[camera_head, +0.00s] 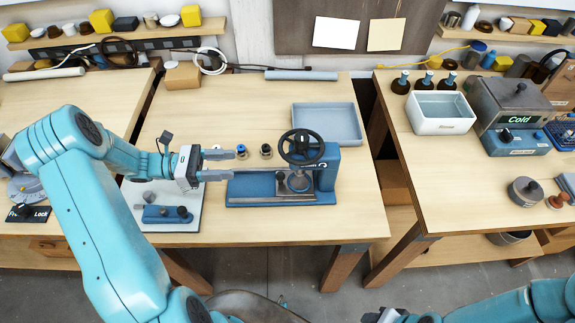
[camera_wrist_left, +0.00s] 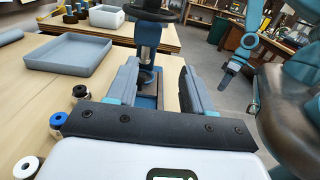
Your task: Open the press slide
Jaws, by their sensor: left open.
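The blue press (camera_head: 325,172) stands on the middle table, with a black handwheel (camera_head: 301,147) on top and a long blue base reaching left. Its slide (camera_head: 297,183), a grey plate with a dark knob, appears to sit on the base under the ram. My left gripper (camera_head: 233,165) is open and empty, left of the press and above its base, with its fingers pointing right. In the left wrist view the press ram (camera_wrist_left: 148,38) shows beyond the open fingers (camera_wrist_left: 160,85). The slide is hard to make out there. My right gripper (camera_head: 395,317) is partly cut off at the bottom edge.
A grey-blue tray (camera_head: 328,124) lies behind the press. Small spools (camera_head: 266,151) stand close behind my left gripper. A light plate with a blue fixture (camera_head: 166,214) lies under my left wrist. The table front right of the press is clear.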

